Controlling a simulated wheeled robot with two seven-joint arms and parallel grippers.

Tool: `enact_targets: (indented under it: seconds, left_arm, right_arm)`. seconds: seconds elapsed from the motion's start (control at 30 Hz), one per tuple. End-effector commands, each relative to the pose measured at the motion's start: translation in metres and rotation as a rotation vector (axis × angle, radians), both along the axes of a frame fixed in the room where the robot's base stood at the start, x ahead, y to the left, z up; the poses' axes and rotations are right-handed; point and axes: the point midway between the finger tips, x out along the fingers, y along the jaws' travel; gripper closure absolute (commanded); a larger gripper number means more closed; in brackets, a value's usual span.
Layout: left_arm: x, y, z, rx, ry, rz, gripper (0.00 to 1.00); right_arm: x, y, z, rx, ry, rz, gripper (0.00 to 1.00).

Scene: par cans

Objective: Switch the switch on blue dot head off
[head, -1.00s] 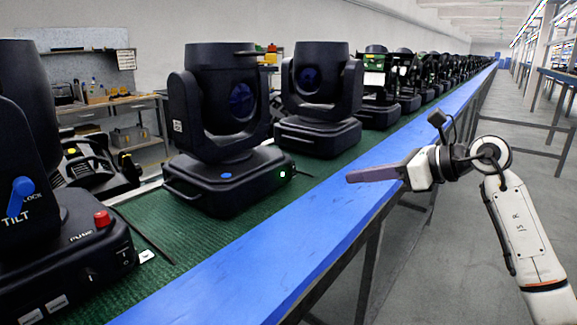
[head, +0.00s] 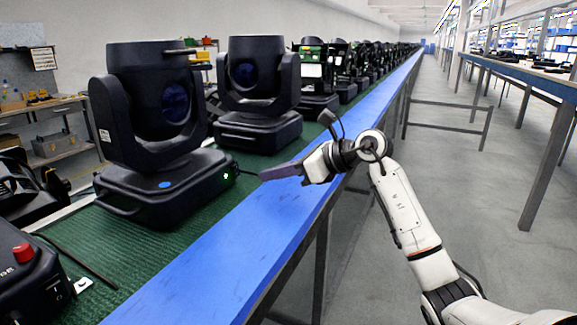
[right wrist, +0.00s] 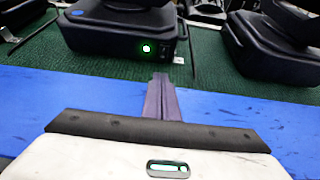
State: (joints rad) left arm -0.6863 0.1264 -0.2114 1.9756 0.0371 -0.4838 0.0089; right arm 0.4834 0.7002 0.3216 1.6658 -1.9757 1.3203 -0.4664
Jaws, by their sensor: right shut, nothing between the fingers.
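The blue dot head (head: 150,95) is a black moving-head light on the green mat, with a blue dot (head: 165,185) on its base. A green light (head: 226,176) glows on the base's right side. In the right wrist view the blue dot head's base (right wrist: 105,38) is at the upper left, with the lit green light (right wrist: 146,48) and a small dark switch (right wrist: 165,50) beside it; the switch position is too small to tell. My right gripper (head: 264,174) is shut and empty, just right of that side, apparently apart from it. It also shows in the right wrist view (right wrist: 161,77). My left gripper is out of view.
Another black head (head: 258,95) stands behind, with a row of more beyond. A base with a red button (head: 24,253) is at the lower left. The blue table edge (head: 245,235) runs beneath my right gripper. A thin cable lies on the green mat. The right aisle is clear.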

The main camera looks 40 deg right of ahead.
Motion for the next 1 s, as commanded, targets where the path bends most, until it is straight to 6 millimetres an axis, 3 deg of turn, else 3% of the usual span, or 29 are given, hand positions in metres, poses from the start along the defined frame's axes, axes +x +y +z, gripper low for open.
enact_targets:
  seconds: [0.2, 0.4, 0.83, 1.0]
  left_arm:
    - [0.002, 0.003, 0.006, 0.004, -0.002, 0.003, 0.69]
    - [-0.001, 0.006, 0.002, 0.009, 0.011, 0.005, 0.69]
    - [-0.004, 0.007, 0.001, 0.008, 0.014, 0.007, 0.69]
    - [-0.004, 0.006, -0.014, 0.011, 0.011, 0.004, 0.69]
  right_arm:
    - [0.037, 0.016, -0.011, 0.005, -0.001, 0.001, 1.0]
    - [0.056, 0.023, -0.015, 0.002, 0.0, 0.0, 1.0]
    - [0.059, 0.025, -0.017, 0.0, -0.001, 0.0, 1.0]
    - [0.062, 0.025, -0.026, 0.013, -0.039, 0.0, 1.0]
